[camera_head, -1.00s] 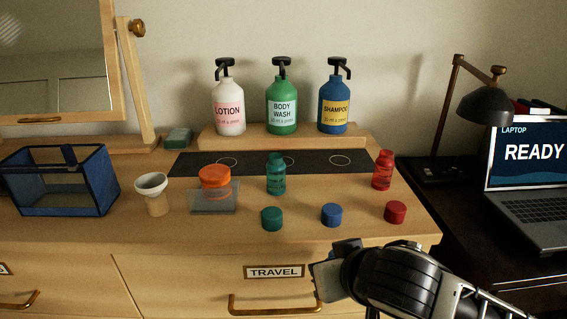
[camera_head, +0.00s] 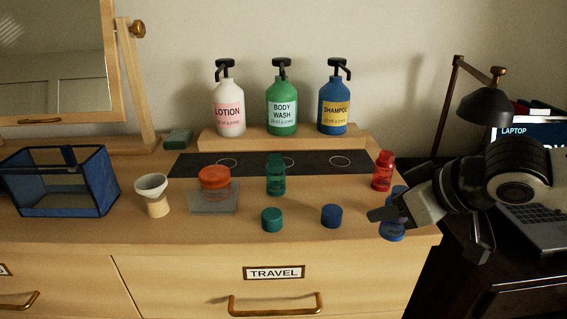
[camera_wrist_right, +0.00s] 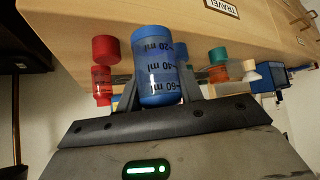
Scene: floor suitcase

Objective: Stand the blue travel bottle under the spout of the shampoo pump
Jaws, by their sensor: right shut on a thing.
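The blue travel bottle (camera_wrist_right: 158,75) is between the fingers of my right gripper (camera_wrist_right: 160,92) in the right wrist view, its volume marks facing the camera. In the head view my right gripper (camera_head: 388,214) is shut on it at the right end of the dresser top; the blue bottle (camera_head: 392,232) is partly hidden behind the fingers. The shampoo pump (camera_head: 333,105) is a blue bottle with a yellow label and black spout, on the wooden riser at the back, right of the body wash. A ring mark (camera_head: 341,160) lies on the dark mat in front of it. My left gripper is not in view.
A teal bottle (camera_head: 276,175) and red bottle (camera_head: 382,170) stand near the mat (camera_head: 310,163). Teal (camera_head: 272,219) and blue (camera_head: 332,215) caps lie in front.

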